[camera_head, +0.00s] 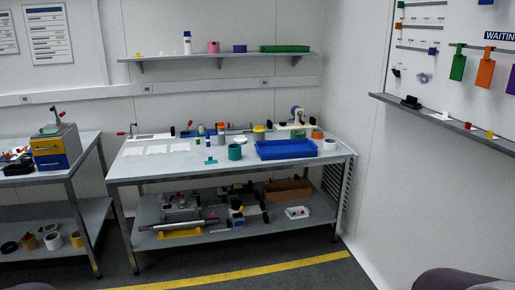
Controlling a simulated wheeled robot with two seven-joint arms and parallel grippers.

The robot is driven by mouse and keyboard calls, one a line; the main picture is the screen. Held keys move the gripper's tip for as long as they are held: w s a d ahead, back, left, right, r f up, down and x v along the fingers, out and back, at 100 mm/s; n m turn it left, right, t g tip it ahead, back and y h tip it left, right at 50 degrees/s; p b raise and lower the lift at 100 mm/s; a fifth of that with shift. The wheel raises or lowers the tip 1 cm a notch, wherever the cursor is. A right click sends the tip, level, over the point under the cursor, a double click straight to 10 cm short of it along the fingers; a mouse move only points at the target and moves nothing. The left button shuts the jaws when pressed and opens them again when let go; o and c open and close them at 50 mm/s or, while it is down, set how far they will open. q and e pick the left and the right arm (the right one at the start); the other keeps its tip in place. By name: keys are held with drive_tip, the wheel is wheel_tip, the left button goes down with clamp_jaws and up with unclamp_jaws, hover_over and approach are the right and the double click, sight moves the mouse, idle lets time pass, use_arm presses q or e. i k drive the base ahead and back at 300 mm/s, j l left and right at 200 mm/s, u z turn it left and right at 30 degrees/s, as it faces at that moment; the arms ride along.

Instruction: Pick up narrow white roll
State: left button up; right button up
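Several white roll-like things are in view, and I cannot tell which is the narrow white roll. One small white roll (330,144) stands at the right end of the middle table, beside the blue tray (286,155). A white ring-like thing (240,140) lies further back, behind the green cup-like roll (234,152). Another white roll (53,240) is on the lower shelf of the left table, among brown and yellow rolls. Neither of my grippers is in view.
The middle table (128,169) has white sheets at its left and small items along its back. Its lower shelf holds tools and a brown box (287,190). A wall shelf (160,57) hangs above. The floor in front, with a yellow line (240,273), is clear.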

sight(329, 144)
drive_tip(key=i+z, duration=0.15)
drive_tip(key=i, duration=0.55)
drive_tip(key=i+j+z, duration=0.15)
drive_tip(key=i, duration=0.55)
drive_tip(key=i+j+z, duration=0.15)
drive_tip(key=i, duration=0.55)
drive_tip(key=i+z, duration=0.4)
drive_tip(key=i+j+z, duration=0.1)
drive_tip(key=i+z, duration=0.3)
drive_tip(key=i+j+z, duration=0.15)
drive_tip(key=z, duration=0.25)
drive_tip(key=i+j+z, duration=0.5)
drive_tip(key=j, duration=0.2)
drive_tip(key=i+j+z, duration=0.25)
drive_tip(key=j, duration=0.4)
drive_tip(key=i+j+z, duration=0.1)
drive_tip(key=i+j, duration=0.15)
drive_tip(key=j, duration=0.1)
